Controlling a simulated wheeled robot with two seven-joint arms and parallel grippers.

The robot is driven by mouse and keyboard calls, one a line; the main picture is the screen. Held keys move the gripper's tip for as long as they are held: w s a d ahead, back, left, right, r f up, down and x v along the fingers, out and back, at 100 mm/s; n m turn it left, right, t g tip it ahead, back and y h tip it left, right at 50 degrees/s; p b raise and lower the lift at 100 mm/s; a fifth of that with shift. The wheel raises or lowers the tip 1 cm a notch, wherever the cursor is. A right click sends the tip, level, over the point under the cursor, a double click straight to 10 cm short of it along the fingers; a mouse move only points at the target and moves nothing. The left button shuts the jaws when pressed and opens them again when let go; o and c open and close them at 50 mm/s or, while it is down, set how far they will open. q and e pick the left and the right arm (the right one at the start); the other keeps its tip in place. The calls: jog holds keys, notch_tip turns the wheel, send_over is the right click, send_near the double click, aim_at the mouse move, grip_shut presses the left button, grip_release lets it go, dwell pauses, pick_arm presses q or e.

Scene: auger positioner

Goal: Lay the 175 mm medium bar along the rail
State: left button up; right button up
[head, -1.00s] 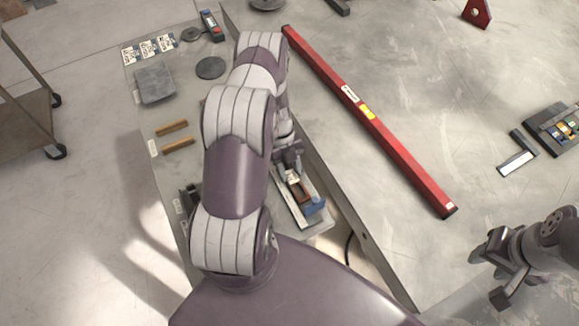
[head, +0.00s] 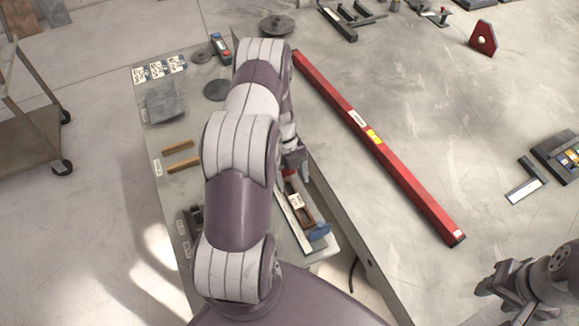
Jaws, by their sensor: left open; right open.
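Two short tan-brown bars (head: 183,166) lie side by side on the left of the grey bench; no readable marking shows which length either has. A narrow holder (head: 297,207) with a brown body, a white label and a blue end piece (head: 319,232) lies at the bench's right side, along a pale strip. I cannot tell which part is the rail. My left gripper (head: 303,172) is open above the far end of this holder, its arm hiding the bench middle. My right gripper (head: 497,289) is open and empty at lower right, away from the bench.
A long red beam (head: 375,141) lies diagonally right of the bench. A grey plate (head: 165,103), round discs (head: 217,90) and a small control box (head: 220,47) are at the bench's far end. A black-and-white square (head: 525,180) lies at the right. A cart (head: 28,130) stands left.

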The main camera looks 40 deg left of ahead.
pick_arm(q)
jog(key=w+d+r+n+t+y+p, duration=0.2)
jog(key=w+d+r+n+t+p, duration=0.3)
jog(key=r, duration=0.6)
jog(key=w+d+r+n+t+y, duration=0.1)
jog(key=w+r+n+t+y, duration=0.15)
jog(key=w+r+n, duration=0.65)
jog(key=s+d+r+n+g, duration=0.2)
jog(key=s+d+r+n, duration=0.1)
jog(key=s, duration=0.8)
jog(key=s+d+r+n+g, duration=0.2)
jog(key=s+d+n, duration=0.3)
jog(key=s, duration=0.6)
jog(key=shift+s+d+r+n, duration=0.15)
jog(key=shift+d+r+n, duration=0.15)
jog(key=shift+r+n, duration=0.3)
jog(key=shift+h, duration=0.25)
